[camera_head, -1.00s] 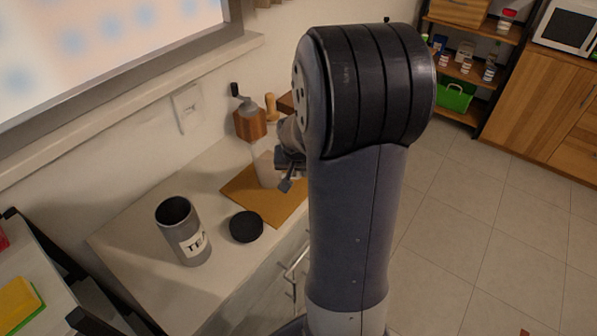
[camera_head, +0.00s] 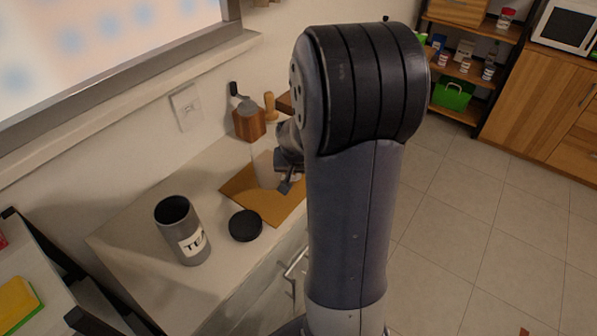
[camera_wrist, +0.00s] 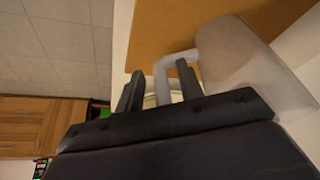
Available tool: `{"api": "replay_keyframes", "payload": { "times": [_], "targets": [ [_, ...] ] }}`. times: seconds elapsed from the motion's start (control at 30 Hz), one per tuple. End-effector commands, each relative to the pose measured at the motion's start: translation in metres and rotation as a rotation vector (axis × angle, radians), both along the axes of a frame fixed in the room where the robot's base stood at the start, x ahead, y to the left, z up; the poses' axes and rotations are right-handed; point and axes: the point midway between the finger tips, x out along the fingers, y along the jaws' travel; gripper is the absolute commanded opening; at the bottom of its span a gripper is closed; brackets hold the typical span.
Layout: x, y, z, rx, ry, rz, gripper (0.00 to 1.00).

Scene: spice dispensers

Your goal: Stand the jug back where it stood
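The jug (camera_wrist: 245,65) is pale and translucent, with a bent handle (camera_wrist: 163,72). In the wrist view it is at the right, against the brown board (camera_wrist: 165,30). My gripper (camera_wrist: 158,82) has its two dark fingers apart, with the handle between them and a gap beside the left finger. In the head view my gripper (camera_head: 286,186) is over the board (camera_head: 235,190), partly hidden by my arm. The jug shows there only as a faint pale shape (camera_head: 264,165) left of the gripper. I cannot tell whether its base rests fully on the board.
A grey TEA canister (camera_head: 183,235), open at the top, and a black round lid (camera_head: 245,226) stand left of the board. A wooden grinder (camera_head: 248,122) with a crank and a wooden peg-shaped item (camera_head: 270,106) are behind it.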

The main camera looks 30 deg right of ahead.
Motion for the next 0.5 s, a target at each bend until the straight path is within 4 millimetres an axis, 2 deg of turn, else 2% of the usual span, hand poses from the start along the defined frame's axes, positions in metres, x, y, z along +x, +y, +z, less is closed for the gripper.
{"api": "replay_keyframes", "payload": {
  "times": [0.17, 0.5],
  "targets": [
    [-0.002, 0.002, 0.011, -0.001, -0.004, 0.0, 0.36],
    [-0.021, 0.015, 0.067, -0.001, -0.006, 0.0, 0.36]
  ]
}}
